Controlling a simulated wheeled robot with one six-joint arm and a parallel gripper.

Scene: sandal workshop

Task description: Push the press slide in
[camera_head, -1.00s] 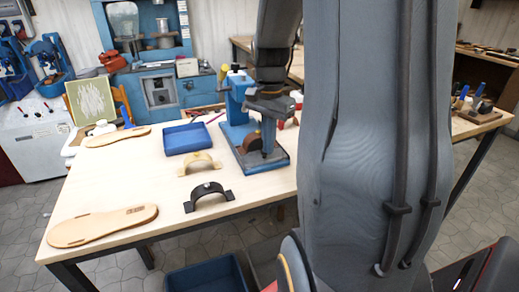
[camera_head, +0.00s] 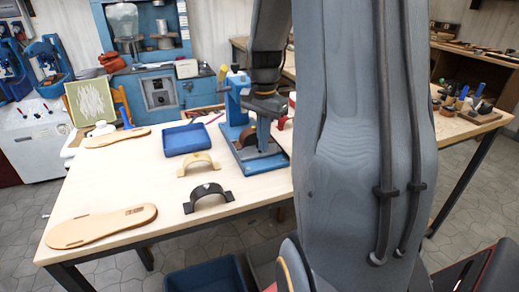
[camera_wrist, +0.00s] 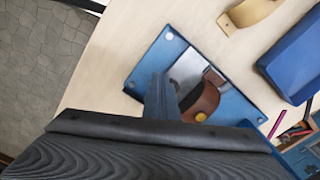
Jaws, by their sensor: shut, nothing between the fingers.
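The small blue press (camera_head: 236,98) stands on the bench on its flat blue base. In the wrist view, its base (camera_wrist: 228,108) carries a bright metal slide plate (camera_wrist: 187,70) and a brown curved piece (camera_wrist: 203,98) with a brass knob (camera_wrist: 201,117). My gripper (camera_head: 263,146) is low over the base, with its fingers pointing down in front of the brown piece. In the wrist view, my gripper (camera_wrist: 158,84) is shut and empty beside the slide plate. Contact with the slide cannot be told. My fingers hide part of the slide.
A blue tray (camera_head: 186,140), a tan arched strap (camera_head: 199,164) and a black arched strap (camera_head: 207,198) lie left of the press. A sole (camera_head: 100,226) lies near the front left edge. The bench (camera_head: 140,178) is clear between them.

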